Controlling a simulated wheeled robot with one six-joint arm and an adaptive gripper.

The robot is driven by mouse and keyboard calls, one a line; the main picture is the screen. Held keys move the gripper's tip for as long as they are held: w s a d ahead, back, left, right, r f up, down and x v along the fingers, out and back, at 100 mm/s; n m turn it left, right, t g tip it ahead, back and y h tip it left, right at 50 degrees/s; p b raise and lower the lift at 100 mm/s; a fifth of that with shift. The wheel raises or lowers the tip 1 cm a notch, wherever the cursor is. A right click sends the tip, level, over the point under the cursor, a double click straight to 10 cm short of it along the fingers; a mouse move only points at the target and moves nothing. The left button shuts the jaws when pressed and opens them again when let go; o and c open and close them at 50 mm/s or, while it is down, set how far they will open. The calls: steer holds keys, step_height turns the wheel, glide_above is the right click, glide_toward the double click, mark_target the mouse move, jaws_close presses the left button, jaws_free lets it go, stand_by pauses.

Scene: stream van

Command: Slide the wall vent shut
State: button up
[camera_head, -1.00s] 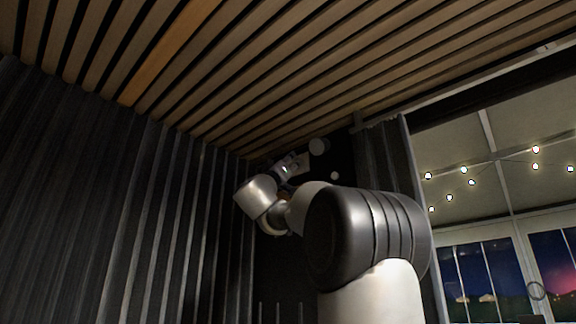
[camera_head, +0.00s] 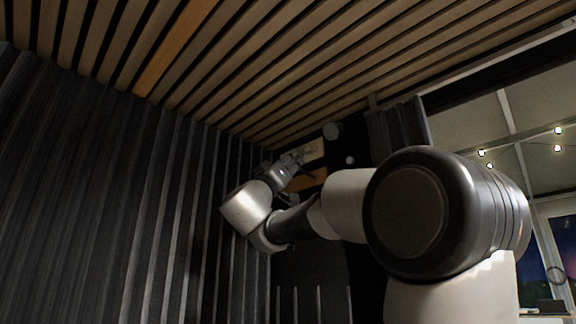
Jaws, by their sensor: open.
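My gripper (camera_head: 296,157) is small and far off, high up near the corner under the ceiling, at the end of my arm. Its fingers are apart and I see nothing between them. Just right of the fingertips is a pale flat plate (camera_head: 315,150) on the dark end wall. An orange-brown panel (camera_head: 308,180) shows below it, partly behind my gripper. These may be parts of the wall vent, but I cannot tell which part slides or how far it stands open. I cannot tell whether my fingers touch the plate.
A pale round disc (camera_head: 333,131) and a small round knob (camera_head: 350,160) are on the end wall near the plate. The slatted wood ceiling (camera_head: 250,60) is close above. A dark ribbed wall (camera_head: 110,190) runs along the left. Windows (camera_head: 555,225) stand at the right.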

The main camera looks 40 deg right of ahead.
mark_target(306, 148)
steer(key=x, duration=0.8)
steer(key=s+x, duration=0.1)
steer(key=x, duration=0.3)
steer(key=shift+d+r, duration=0.1)
